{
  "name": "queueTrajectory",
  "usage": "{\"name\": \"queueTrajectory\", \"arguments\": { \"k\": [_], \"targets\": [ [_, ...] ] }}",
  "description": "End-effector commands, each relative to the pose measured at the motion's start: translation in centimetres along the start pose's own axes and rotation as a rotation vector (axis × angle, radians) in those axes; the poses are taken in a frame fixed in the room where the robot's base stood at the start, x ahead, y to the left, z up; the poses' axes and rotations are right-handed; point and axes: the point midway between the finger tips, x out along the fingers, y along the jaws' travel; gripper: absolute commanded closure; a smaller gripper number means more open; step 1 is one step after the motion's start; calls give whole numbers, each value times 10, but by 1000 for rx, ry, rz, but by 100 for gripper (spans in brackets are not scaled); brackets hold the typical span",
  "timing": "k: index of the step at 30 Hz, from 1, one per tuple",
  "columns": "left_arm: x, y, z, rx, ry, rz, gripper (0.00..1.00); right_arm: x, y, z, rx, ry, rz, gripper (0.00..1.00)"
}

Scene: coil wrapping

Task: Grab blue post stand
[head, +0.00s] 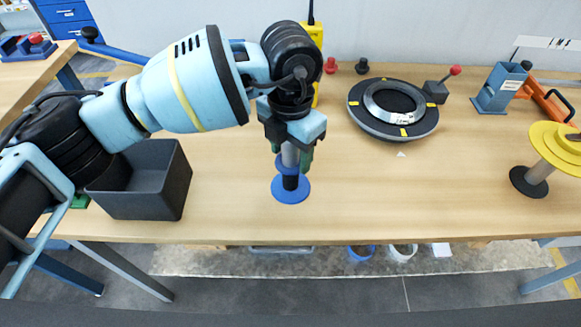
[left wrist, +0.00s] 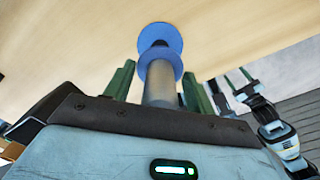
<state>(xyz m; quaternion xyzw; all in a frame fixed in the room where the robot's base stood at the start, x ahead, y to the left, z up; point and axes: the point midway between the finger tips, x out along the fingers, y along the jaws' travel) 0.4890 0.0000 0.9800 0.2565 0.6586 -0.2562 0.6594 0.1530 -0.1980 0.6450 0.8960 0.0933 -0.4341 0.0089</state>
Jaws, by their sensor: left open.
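The blue post stand (head: 290,188) stands upright on the table, with a round blue base, a dark lower section, a blue collar and a grey post. My left gripper (head: 292,160) comes down over it from above, its green fingers open on either side of the grey post. In the left wrist view, the stand (left wrist: 160,70) shows between the fingers of the left gripper (left wrist: 160,85), with the blue collar beyond the fingertips. The top of the post is hidden by the gripper body. My right gripper is not in the head view.
A dark grey bin (head: 146,200) is left of the stand. A round black turntable (head: 394,108) lies behind and to the right. A yellow-topped stand (head: 536,175) is at the far right. The wooden table (head: 400,205) is clear between them.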

Motion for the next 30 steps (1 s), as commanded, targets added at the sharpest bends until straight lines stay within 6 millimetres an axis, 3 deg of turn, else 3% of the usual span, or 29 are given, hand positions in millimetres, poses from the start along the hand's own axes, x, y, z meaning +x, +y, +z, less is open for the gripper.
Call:
{"name": "queueTrajectory", "arguments": {
  "k": [1,11,23,30],
  "targets": [
    [0,0,0,0,0,0,48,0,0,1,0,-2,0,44],
    [0,0,0,0,0,0,90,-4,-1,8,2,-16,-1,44],
    [-8,0,0,0,-2,1,90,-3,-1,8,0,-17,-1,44],
    [-37,0,1,1,-3,0,90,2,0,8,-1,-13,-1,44]
  ]
}}
